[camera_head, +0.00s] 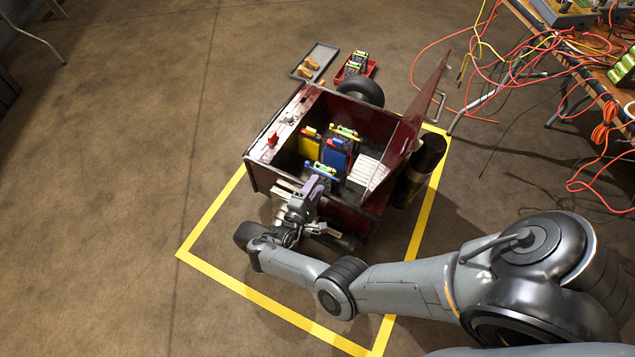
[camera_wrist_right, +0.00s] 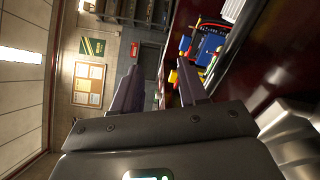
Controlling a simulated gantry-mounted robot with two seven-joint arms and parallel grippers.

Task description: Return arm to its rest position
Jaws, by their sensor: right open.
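My right arm reaches in from the right side of the head view. Its gripper (camera_head: 308,188) is at the near edge of a dark red open box (camera_head: 262,176) on wheels. In the right wrist view the two fingers of this gripper (camera_wrist_right: 160,84) stand apart with nothing between them. Inside the box are a yellow block (camera_head: 309,147) and a blue block (camera_head: 336,155); the blue one also shows in the right wrist view (camera_wrist_right: 208,48). My left gripper is not in view.
The box stands within a yellow floor outline (camera_head: 222,281), its lid (camera_head: 412,125) raised on the right. A grey tray (camera_head: 314,60) and a red tray (camera_head: 369,69) lie behind it. A table (camera_head: 590,70) with dangling cables is at the upper right. The left floor is clear.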

